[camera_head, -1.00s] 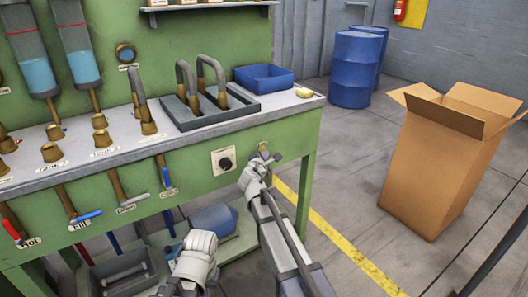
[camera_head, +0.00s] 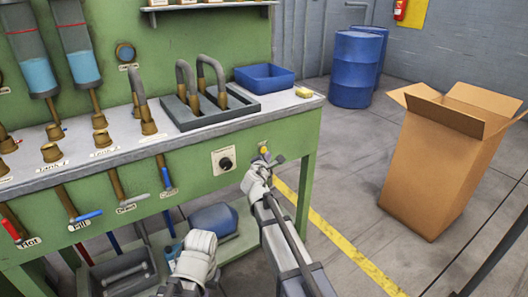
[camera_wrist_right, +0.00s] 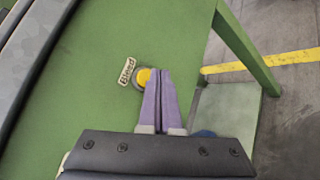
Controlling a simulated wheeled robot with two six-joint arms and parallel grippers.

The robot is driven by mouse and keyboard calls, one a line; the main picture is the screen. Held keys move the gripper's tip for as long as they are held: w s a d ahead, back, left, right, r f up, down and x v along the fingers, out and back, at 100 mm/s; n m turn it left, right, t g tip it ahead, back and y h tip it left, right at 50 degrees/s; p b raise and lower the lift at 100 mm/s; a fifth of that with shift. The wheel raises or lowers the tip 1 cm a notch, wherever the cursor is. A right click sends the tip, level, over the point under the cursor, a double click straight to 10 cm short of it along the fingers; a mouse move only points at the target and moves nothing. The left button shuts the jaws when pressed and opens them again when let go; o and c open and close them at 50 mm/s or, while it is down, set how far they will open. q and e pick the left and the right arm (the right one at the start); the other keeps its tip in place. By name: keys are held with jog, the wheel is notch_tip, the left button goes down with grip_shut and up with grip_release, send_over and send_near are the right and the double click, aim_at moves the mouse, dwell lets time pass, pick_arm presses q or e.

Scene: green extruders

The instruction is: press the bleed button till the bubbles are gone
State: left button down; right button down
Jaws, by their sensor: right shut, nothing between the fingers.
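The bleed button (camera_wrist_right: 143,77) is a yellow cap in a dark ring on the green bench front. Its "Bleed" label (camera_wrist_right: 127,71) is beside it in the wrist view. In the head view the button (camera_head: 264,150) shows near the bench's right end. My right gripper (camera_wrist_right: 159,72) is shut and empty. Its purple fingers overlap the button's right edge in the wrist view; I cannot tell whether they touch it. A small round sight glass (camera_head: 125,53) is on the back panel; bubbles cannot be made out.
A black dial (camera_head: 226,163) on a pale plate is left of the button. Several pipes with valve handles are further left, including a blue one (camera_head: 166,178). The cardboard box (camera_head: 445,165) and blue drums (camera_head: 355,70) stand right, with free floor between.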

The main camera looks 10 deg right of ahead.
jog(key=s, duration=0.1)
jog(key=s+d, duration=0.1)
jog(key=s, duration=0.2)
jog(key=shift+s+d, duration=0.35)
jog(key=shift+d, duration=0.05)
dwell(0.4)
jog(key=s+a+f+m+g+y, duration=0.2)
jog(key=s+a+f+m+g, duration=0.35)
jog(key=s, duration=0.55)
jog(key=s+a+f+m+g+y, duration=0.1)
jog(key=s+a+f+m+g, duration=0.4)
jog(key=s, duration=0.7)
jog(key=s+a+f+m+g+y, duration=0.2)
jog(key=s+a+f+m+g, duration=0.3)
jog(key=s, duration=0.6)
notch_tip(320, 180, up, 26)
jog(key=t+p, duration=0.1)
jog(key=p, duration=2.6)
jog(key=shift+a, duration=0.45)
jog(key=shift+w, duration=0.1)
